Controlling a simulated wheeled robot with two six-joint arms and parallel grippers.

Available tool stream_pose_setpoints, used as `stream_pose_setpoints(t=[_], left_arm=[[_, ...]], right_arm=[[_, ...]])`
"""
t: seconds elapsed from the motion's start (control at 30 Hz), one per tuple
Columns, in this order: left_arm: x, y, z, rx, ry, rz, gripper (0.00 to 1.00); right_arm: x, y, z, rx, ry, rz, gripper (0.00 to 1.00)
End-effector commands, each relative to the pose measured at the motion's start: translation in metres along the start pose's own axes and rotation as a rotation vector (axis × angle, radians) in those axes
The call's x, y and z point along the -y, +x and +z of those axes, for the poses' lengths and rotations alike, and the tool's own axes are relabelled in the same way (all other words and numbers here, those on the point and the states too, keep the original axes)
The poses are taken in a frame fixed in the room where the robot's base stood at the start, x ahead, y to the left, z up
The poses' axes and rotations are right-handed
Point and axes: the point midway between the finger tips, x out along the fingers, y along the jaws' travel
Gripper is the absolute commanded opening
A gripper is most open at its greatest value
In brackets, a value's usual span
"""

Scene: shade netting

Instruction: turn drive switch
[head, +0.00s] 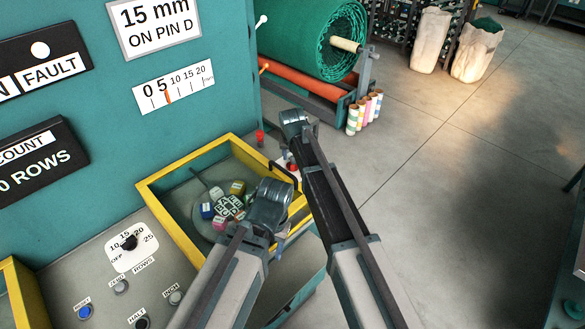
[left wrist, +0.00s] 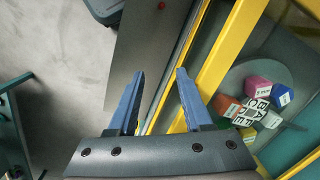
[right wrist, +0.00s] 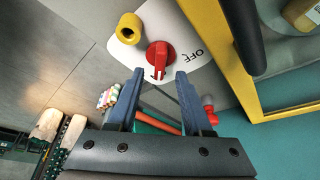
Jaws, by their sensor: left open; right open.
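The red rotary switch (right wrist: 158,54) sits on a white plate with an OFF label in the right wrist view. Its grip points down in that picture, while OFF is to its right. My right gripper (right wrist: 158,77) is open, its fingertips either side of the grip's lower end; I cannot tell whether they reach around it. In the head view a small red part (head: 292,166) shows below the right gripper, mostly hidden by it and a dark handle. My left gripper (left wrist: 160,72) is open and empty above the yellow-edged tray's side, beside a grey panel.
The yellow-framed tray (head: 160,187) holds lettered cubes (head: 236,187). A dark rotary knob (head: 129,242) and push buttons are on the grey panel at lower left. A green netting roll (head: 310,35) stands behind.

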Motion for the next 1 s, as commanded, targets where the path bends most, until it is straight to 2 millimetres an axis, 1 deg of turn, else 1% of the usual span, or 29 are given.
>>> stream_pose_setpoints(t=[0.03,0.2,0.33,0.6,0.63,0.67,0.7,0.77,0.8,0.9,1.0], left_arm=[[-0.001,0.015,-0.001,0.000,0.001,0.000,0.50],[-0.003,0.033,-0.002,0.000,0.002,-0.001,0.50],[-0.004,0.038,-0.002,0.000,0.001,-0.001,0.50],[-0.004,0.037,-0.002,0.000,0.001,-0.001,0.50],[-0.004,0.037,-0.002,0.000,0.001,-0.001,0.50],[-0.004,0.037,-0.002,0.000,0.001,-0.001,0.50],[-0.004,0.037,-0.002,0.000,0.001,-0.001,0.50],[-0.004,0.037,-0.002,0.000,0.001,0.000,0.50],[-0.004,0.037,-0.002,0.000,0.001,0.000,0.50],[-0.004,0.037,-0.002,0.000,0.001,0.000,0.50],[-0.004,0.037,-0.002,0.000,0.001,-0.001,0.50]], right_arm=[[0.000,0.015,0.001,0.000,0.000,0.000,0.50],[0.000,0.035,0.001,0.000,0.001,0.000,0.50],[0.000,0.042,0.000,0.000,0.000,0.000,0.50],[0.000,0.041,0.000,0.000,0.000,0.000,0.50],[0.000,0.041,0.000,0.000,0.000,0.000,0.48],[0.000,0.041,0.000,0.000,0.000,0.000,0.43],[0.000,0.041,0.000,0.000,0.000,0.000,0.36],[0.000,0.041,0.000,0.000,0.000,0.000,0.25],[0.000,0.041,0.000,0.000,0.000,0.000,0.18],[0.000,0.041,0.000,0.000,0.000,0.000,0.00],[0.000,0.041,0.000,0.000,0.000,0.000,0.00]])
